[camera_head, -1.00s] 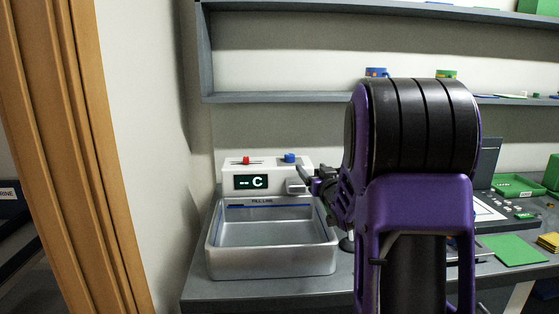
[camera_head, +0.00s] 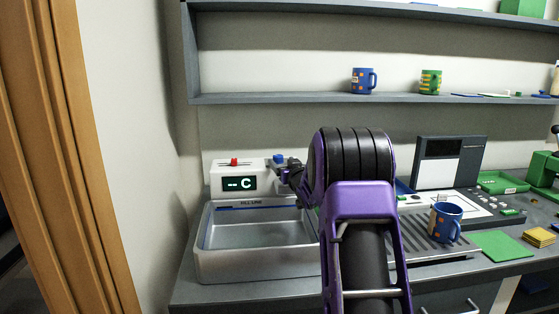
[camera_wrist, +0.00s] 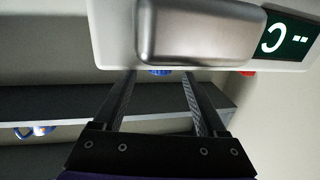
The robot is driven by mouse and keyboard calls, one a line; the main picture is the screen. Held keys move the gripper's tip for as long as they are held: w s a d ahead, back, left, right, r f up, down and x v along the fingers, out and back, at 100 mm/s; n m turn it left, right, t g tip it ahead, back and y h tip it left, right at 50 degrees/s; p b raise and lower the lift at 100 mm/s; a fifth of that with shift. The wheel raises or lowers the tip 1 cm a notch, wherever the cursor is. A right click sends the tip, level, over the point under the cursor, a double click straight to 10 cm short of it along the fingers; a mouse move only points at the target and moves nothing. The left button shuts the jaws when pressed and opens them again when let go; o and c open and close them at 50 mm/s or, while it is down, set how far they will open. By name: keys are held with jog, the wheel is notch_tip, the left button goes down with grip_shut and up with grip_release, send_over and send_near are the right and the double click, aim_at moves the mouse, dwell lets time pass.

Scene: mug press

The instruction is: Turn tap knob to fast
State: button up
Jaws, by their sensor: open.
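The white tap unit (camera_head: 225,167) stands behind the sink (camera_head: 205,262), with a green display reading "-- C". A red knob (camera_head: 234,161) is on top at the left and a blue knob (camera_head: 279,158) at the right. My gripper (camera_head: 286,170) is at the right end of the unit, close to the blue knob. In the wrist view, which is upside down, my open gripper (camera_wrist: 157,78) has the blue knob (camera_wrist: 160,72) between its fingertips, partly hidden behind the metal spout (camera_wrist: 200,32). I cannot tell whether the fingers touch it. The red knob (camera_wrist: 248,73) is outside them.
A blue mug (camera_head: 445,222) stands on the drip tray (camera_head: 425,248) right of my arm. Another blue mug (camera_head: 362,80) and a green striped mug (camera_head: 430,81) are on the shelf (camera_head: 300,99). A wall and wooden door frame (camera_head: 85,160) bound the left.

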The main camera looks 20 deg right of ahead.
aim_at(280, 159)
jog(key=shift+w+d, duration=0.1)
jog(key=shift+w, duration=1.8)
grip_shut()
